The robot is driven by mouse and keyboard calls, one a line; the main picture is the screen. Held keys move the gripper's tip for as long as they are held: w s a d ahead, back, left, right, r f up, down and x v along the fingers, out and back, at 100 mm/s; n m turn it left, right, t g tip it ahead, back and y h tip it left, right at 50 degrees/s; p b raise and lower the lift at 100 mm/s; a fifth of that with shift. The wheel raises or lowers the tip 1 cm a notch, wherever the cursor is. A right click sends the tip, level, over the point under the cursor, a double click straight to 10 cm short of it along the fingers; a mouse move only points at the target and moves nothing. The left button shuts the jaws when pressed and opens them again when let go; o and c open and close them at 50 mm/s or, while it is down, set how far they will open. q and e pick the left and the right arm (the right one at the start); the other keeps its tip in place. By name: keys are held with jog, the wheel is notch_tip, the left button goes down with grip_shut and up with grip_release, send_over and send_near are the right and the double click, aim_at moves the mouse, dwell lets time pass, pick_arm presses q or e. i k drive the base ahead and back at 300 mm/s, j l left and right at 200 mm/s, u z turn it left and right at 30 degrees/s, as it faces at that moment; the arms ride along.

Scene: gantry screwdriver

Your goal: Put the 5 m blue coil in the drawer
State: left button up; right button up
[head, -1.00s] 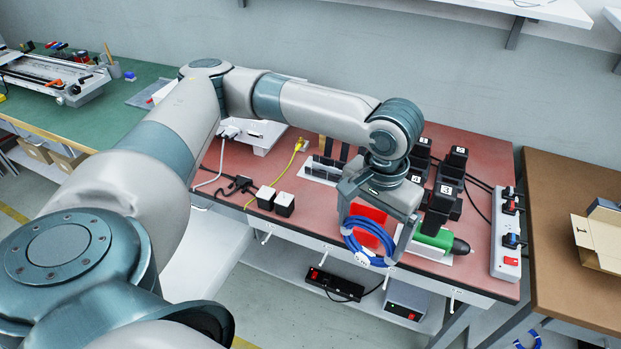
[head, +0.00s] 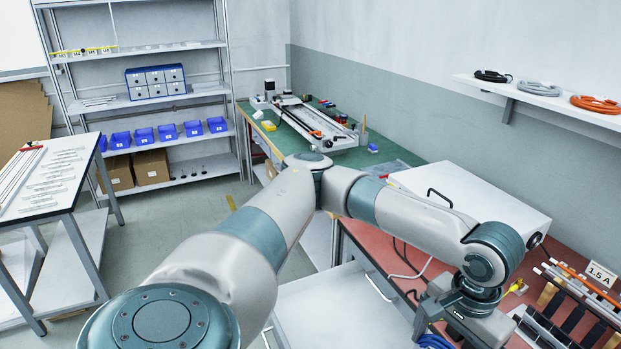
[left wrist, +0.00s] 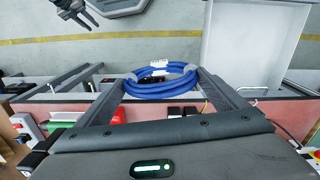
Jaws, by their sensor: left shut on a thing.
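The blue coil (left wrist: 150,90) is a looped cable with a white label, held between the two fingers of my left gripper (left wrist: 162,80). In the head view only a bit of the coil (head: 434,341) shows at the bottom edge, below my left gripper (head: 440,322). An open, light grey drawer (head: 335,310) sticks out from the red workbench, left of the gripper. It looks empty where visible; the arm hides part of it. It also shows in the left wrist view (left wrist: 250,50), upper right of the coil. A dark gripper, probably my right (left wrist: 75,10), shows at that view's top left; its jaw opening is unclear.
A white box (head: 465,195) stands on the red bench (head: 385,250) behind my left arm. Other cables, including an orange coil (head: 596,104), lie on a wall shelf. A green bench (head: 385,155) is farther back. Floor is clear between the benches and the left table (head: 45,190).

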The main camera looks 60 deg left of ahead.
aim_at(336, 329)
jog(key=u, duration=1)
jog(key=i+j, duration=0.2)
jog(key=i, duration=0.2)
jog(key=i+j, duration=0.25)
jog(key=i, duration=0.15)
